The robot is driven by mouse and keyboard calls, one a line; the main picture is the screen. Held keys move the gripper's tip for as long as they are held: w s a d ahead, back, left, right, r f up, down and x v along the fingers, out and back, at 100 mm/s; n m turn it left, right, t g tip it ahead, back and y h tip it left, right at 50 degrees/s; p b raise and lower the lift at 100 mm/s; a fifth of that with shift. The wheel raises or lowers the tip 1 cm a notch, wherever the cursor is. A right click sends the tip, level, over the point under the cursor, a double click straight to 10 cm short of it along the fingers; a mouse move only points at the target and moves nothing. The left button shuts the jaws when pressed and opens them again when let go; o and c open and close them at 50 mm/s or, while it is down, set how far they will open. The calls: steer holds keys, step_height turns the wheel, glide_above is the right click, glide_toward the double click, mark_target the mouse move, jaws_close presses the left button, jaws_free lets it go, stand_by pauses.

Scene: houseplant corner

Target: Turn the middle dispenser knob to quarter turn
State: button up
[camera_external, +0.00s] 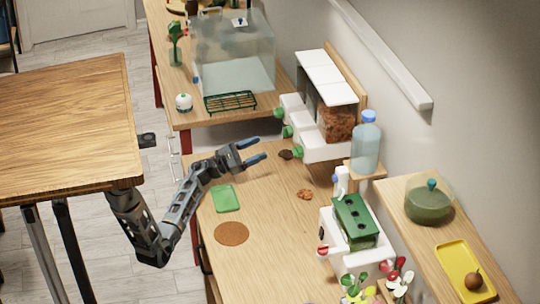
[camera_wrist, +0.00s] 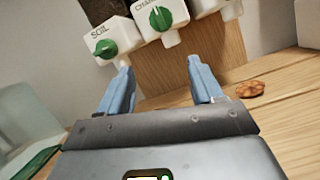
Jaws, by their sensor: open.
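The dispenser (camera_external: 325,110) stands against the wall with a row of white spouts, each with a green knob. The middle knob (camera_wrist: 160,18) is in the upper middle of the wrist view, under a label that begins "CHA"; its ridge looks roughly upright. The middle knob (camera_external: 287,131) also shows in the external view. The knob labelled SOIL (camera_wrist: 103,48) is to its left, with a tilted ridge. A third white spout (camera_wrist: 230,8) is cut off at the right. My gripper (camera_external: 259,149) is open and empty, its blue fingers (camera_wrist: 160,64) pointing toward the dispenser, apart from the knobs.
A glass tank (camera_external: 232,60) stands behind. A water bottle (camera_external: 366,145) stands right of the dispenser.

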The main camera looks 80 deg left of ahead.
mark_target(287, 132)
steer(key=w+d+r+m+h+p, duration=0.1)
steer(key=w+r+h, duration=0.3)
steer(key=w+r, duration=0.2)
steer(key=w, duration=0.2)
steer(key=shift+w+t, duration=0.4)
steer(key=shift+d, duration=0.1)
steer(key=c, duration=1.1)
steer(key=shift+o, duration=0.2)
